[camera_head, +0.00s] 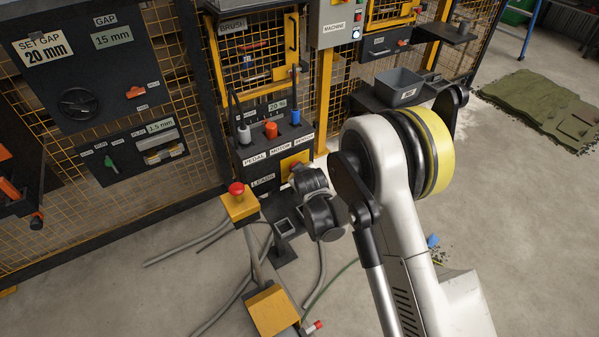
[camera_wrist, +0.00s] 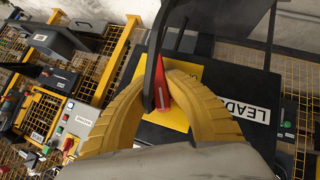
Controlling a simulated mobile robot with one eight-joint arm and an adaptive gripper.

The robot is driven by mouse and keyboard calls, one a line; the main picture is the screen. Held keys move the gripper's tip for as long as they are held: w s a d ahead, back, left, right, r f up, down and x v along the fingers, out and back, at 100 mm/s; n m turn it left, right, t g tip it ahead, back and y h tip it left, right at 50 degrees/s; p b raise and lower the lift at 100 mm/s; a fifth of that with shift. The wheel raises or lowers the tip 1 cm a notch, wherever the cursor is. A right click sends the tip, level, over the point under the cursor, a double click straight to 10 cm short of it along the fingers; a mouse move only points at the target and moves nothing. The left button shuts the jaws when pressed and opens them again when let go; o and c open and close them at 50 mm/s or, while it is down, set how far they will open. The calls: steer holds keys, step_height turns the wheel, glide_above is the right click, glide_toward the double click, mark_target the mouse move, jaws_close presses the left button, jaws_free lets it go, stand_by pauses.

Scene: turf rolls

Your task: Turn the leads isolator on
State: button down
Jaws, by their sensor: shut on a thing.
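The leads isolator is a red handle (camera_wrist: 162,88) on a yellow plate (camera_wrist: 176,119), beside a white LEADS label (camera_wrist: 247,108) in the wrist view. My gripper (camera_wrist: 165,76) has its two ribbed yellow fingers closed around the red handle. A dark bar crosses in front of part of the handle. In the head view the yellow plate (camera_head: 288,162) shows on the black panel above and right of the LEADS label (camera_head: 263,181). My wrist covers the handle there. The handle's exact angle is hard to read.
Above the panel stand plugs: grey, orange (camera_head: 271,130) and blue (camera_head: 295,117), over the labels PEDAL, MOTOR and SENSOR. A red button on a yellow box (camera_head: 240,207) stands close left of my wrist. Grey cables (camera_head: 236,300) lie on the floor. A grey bin (camera_head: 399,83) is at right.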

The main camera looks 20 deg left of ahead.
steer(key=m+g+y, duration=0.2)
steer(key=g, duration=0.1)
steer(key=shift+w+d, duration=0.15)
steer(key=shift+d, duration=0.05)
steer(key=shift+f+b, duration=0.1)
steer(key=shift+b, duration=0.2)
stand_by(0.4)
steer(key=c, duration=1.4)
jaws_free()
steer(key=v, duration=1.2)
steer(key=shift+w+d, duration=0.1)
steer(key=shift+d, duration=0.1)
